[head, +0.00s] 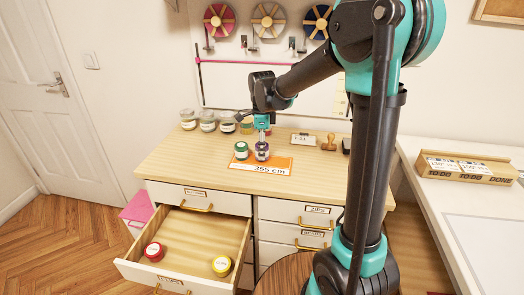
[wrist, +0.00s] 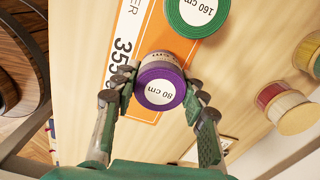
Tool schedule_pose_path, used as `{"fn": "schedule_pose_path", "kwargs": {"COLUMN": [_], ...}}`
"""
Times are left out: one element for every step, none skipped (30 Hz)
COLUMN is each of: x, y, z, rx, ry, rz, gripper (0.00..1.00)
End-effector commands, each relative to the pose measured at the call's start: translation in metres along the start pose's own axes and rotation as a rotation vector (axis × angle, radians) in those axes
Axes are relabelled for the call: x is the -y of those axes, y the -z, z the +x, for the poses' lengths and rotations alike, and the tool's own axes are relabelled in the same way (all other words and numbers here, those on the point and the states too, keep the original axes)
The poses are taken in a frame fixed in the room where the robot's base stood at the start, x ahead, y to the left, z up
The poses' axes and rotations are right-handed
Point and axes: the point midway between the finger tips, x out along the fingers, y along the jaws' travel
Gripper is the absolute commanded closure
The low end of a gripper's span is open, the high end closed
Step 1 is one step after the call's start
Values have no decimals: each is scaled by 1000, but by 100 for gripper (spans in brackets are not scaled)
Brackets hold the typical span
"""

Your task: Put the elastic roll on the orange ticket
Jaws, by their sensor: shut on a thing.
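My gripper (head: 262,133) is shut on a purple-topped roll (wrist: 158,90) labelled 80 cm, with one finger on each side of it. In the head view this purple roll (head: 262,152) is upright over the orange ticket (head: 281,163), which reads 355 cm. I cannot tell whether its base touches the ticket. A green roll (head: 241,150) labelled 160 cm stands upright beside it, at the ticket's far edge. In the wrist view the green roll (wrist: 198,10) partly covers the orange band of the ticket (wrist: 178,48).
Several jars (head: 207,122) stand along the back left of the wooden top. A stamp (head: 329,142) and a small card (head: 303,139) are to the right. The top's left front is clear.

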Motion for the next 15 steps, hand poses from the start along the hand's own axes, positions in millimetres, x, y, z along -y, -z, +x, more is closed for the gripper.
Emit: {"fn": "schedule_pose_path", "kwargs": {"x": [0, 0, 0, 0, 0, 0, 0, 0, 0, 0, 0, 0, 0, 0, 0], "y": [0, 0, 0, 0, 0, 0, 0, 0, 0, 0, 0, 0, 0, 0, 0], "z": [5, 6, 7, 8, 8, 7, 7, 7, 7, 8, 8, 9, 10, 10, 10], "rx": [0, 0, 0, 0, 0, 0, 0, 0, 0, 0, 0, 0, 0, 0, 0], "ry": [0, 0, 0, 0, 0, 0, 0, 0, 0, 0, 0, 0, 0, 0, 0], "rz": [0, 0, 0, 0, 0, 0, 0, 0, 0, 0, 0, 0, 0, 0, 0], "gripper": [84, 84, 84, 84, 84, 84, 84, 84, 84, 84, 84, 84, 84, 56, 52]}}
